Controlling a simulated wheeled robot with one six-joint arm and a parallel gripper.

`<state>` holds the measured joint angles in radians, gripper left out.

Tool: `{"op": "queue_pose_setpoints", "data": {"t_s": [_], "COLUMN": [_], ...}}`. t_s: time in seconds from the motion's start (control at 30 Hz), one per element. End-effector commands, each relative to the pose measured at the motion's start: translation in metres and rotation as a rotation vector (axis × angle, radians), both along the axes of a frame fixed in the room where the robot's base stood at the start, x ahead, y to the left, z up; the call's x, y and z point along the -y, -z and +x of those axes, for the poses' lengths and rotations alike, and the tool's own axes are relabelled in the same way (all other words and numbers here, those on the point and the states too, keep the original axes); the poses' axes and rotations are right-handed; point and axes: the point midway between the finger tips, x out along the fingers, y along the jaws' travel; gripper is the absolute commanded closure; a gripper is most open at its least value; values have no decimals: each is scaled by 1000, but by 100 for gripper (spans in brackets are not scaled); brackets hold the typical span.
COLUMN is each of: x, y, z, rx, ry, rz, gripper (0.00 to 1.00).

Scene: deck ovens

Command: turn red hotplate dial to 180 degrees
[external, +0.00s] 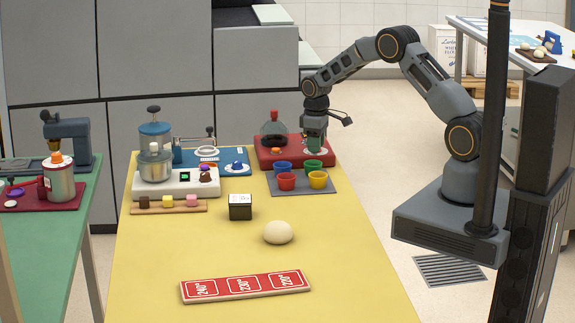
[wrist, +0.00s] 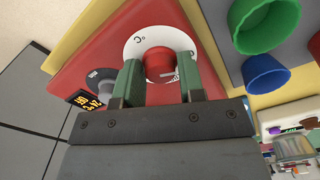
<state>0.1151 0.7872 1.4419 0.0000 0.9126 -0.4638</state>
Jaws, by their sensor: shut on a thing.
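The red hotplate (external: 268,152) stands at the far right of the yellow table, and a dark glass flask with a red top (external: 273,130) is on it. My gripper (external: 314,148) points down over the right part of the hotplate. In the wrist view my gripper (wrist: 161,75) has its green fingers shut on the red dial (wrist: 158,62), one on each side. A white disc (wrist: 148,38) with dark marks lies around the dial. A pale line shows on the dial, but I cannot read its angle. A small display (wrist: 88,100) shows yellow digits, too small to read surely.
Blue, green, red and yellow cups (external: 286,181) stand on a grey mat close in front of the hotplate. A blue board (external: 237,169) with small items lies to its left. The table's middle holds a dough ball (external: 278,232) and a small dark box (external: 240,207).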

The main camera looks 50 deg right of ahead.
Motion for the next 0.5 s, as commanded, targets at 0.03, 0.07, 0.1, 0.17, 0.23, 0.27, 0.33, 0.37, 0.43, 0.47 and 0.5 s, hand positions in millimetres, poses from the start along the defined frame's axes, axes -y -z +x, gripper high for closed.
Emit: {"op": "queue_pose_setpoints", "data": {"t_s": [0.03, 0.07, 0.1, 0.17, 0.23, 0.27, 0.33, 0.37, 0.43, 0.47, 0.5], "x": [0, 0, 0, 0, 0, 0, 0, 0, 0, 0, 0], "y": [1, 1, 1, 1, 1, 1, 1, 2, 2, 2, 1], "z": [0, 0, 0, 0, 0, 0, 0, 0, 0, 0, 0], "rx": [0, 0, 0, 0, 1, 1, 2, 2, 1, 1, 0], "ry": [21, 38, 63, 107, 165, 192, 258, 287, 354, 383, 421], "rz": [0, 0, 0, 0, 0, 0, 0, 0, 0, 0, 0], "gripper": [87, 87, 87, 87, 87, 87, 87, 87, 87, 87, 87]}}
